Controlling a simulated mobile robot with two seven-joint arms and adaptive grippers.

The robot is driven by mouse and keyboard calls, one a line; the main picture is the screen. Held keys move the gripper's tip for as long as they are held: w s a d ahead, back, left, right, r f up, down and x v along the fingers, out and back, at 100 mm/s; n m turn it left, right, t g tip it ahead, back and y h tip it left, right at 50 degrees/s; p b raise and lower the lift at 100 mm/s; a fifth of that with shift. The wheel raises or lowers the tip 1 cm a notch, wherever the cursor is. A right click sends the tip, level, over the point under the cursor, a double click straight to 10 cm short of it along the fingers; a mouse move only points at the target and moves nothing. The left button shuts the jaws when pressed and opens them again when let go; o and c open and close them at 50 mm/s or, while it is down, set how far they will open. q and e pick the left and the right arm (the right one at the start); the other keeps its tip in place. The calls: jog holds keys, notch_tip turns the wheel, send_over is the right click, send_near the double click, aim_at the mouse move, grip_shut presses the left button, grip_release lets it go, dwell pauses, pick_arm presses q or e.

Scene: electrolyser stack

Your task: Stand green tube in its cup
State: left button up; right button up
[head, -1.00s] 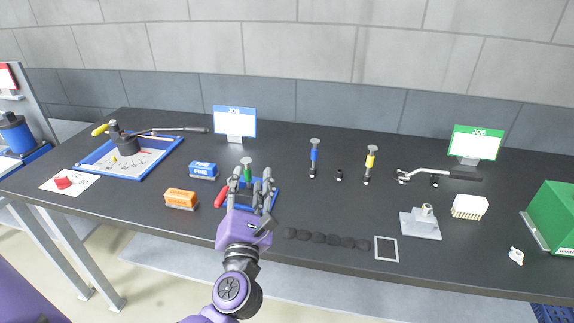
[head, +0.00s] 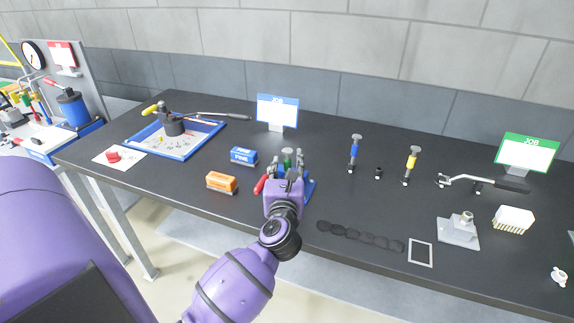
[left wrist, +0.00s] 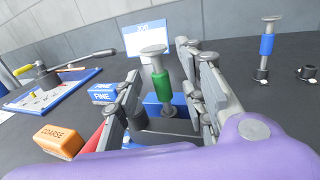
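The green tube (head: 287,155) stands upright, with a grey flared cap on top, over a blue-edged tray (head: 309,190); it also shows in the left wrist view (left wrist: 161,88). My left gripper (head: 288,167) is open, its fingers on either side of the tube; in the left wrist view there are gaps between tube and fingers. The tube's lower part is partly hidden in the head view. A small empty black cup (head: 378,173) stands between the blue tube (head: 355,150) and the yellow tube (head: 411,165), both upright in cups. My right gripper is out of view.
A red handle (head: 260,184) lies left of my gripper. A blue box (head: 243,156) and an orange box (head: 221,183) stand further left. Dark discs (head: 360,238) lie in a row near the front edge. The table between gripper and cups is clear.

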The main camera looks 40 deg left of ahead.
pick_arm(q)
jog(key=c, duration=0.3)
grip_shut()
